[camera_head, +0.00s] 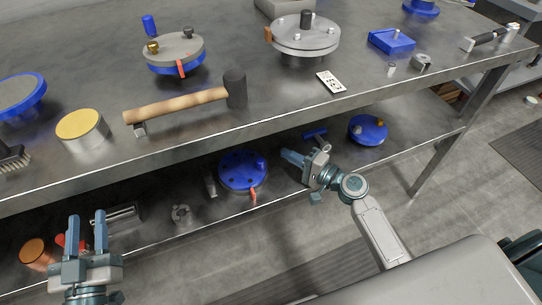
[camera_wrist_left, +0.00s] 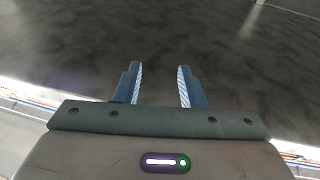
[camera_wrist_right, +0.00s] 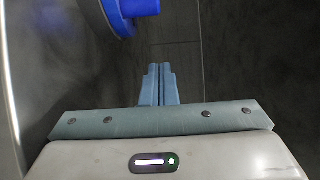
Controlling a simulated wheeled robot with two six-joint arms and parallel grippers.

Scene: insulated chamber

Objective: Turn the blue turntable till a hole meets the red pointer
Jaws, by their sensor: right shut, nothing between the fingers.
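The blue turntable (camera_head: 237,182) lies on the lower shelf, with dark holes in its top and an upright blue knob (camera_head: 261,163) near its right edge. The red pointer (camera_head: 253,195) is at its front edge; I cannot tell whether a hole lines up with it. My right gripper (camera_head: 284,154) is shut and empty, just right of the turntable and apart from it. In the right wrist view, a blue disc edge (camera_wrist_right: 92,14) and a blue knob (camera_wrist_right: 139,8) show at the top. My left gripper (camera_head: 87,216) is open and empty at the far left; its fingers are apart in the left wrist view (camera_wrist_left: 160,86).
The bench top edge runs above the shelf. On the shelf are a metal bracket (camera_head: 181,215), a small cylinder (camera_head: 211,186), a copper-topped can (camera_head: 36,252) and another blue disc (camera_head: 368,129). On the bench are a mallet (camera_head: 180,104) and a grey-topped turntable (camera_head: 175,47).

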